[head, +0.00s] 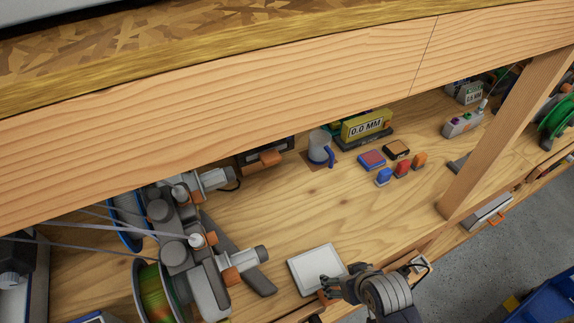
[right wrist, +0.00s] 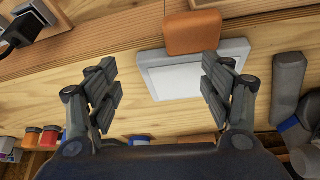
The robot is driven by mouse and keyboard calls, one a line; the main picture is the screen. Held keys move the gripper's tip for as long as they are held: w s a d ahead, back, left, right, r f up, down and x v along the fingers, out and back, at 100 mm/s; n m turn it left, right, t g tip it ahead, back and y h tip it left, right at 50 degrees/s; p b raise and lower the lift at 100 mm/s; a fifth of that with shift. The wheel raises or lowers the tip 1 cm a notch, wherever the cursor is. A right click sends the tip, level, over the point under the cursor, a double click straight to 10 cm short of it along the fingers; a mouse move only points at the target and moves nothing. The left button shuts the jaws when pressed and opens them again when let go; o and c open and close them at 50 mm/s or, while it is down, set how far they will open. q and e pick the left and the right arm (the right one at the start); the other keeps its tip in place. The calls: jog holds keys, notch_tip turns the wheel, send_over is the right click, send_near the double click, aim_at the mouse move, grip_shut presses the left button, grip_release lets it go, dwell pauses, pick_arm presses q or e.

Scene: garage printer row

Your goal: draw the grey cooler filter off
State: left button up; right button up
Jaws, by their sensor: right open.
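A flat light-grey framed panel (head: 316,268), which appears to be the grey cooler filter, lies on the wooden bench near its front edge. In the right wrist view the panel (right wrist: 190,78) has a grey rim, a white face and an orange-brown block (right wrist: 193,32) at one edge, likely its grip. My right gripper (head: 331,290) is at the front of the panel, partly covering its lower right corner. In the right wrist view its fingers (right wrist: 160,78) are apart, with nothing held between them. Whether they touch the panel cannot be told. My left gripper is not in view.
A grey machine with spools (head: 180,235) stands left of the panel. A grey mug with blue handle (head: 320,148), a yellow display (head: 366,127) and small coloured bottles (head: 402,169) stand farther back. A wooden post (head: 505,135) rises at right.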

jog(key=w+a+r+t+y+p, duration=0.1)
jog(key=w+a+r+t, duration=0.15)
jog(key=w, duration=0.35)
jog(key=w+a+r+t+y, duration=0.1)
jog(key=w+a+r, duration=0.2)
jog(key=w, duration=0.3)
jog(key=n+t+y+p, duration=0.1)
jog(key=n+t+y, duration=0.1)
jog(key=t, duration=0.2)
send_near(270, 155)
jog(key=b+x, duration=0.7)
jog(key=b, duration=0.2)
jog(key=shift+f, duration=0.25)
jog(key=shift+w+a+b, duration=0.25)
jog(key=shift+w+b, duration=0.45)
jog(key=shift+w, duration=0.05)
jog(key=shift+c, duration=0.5)
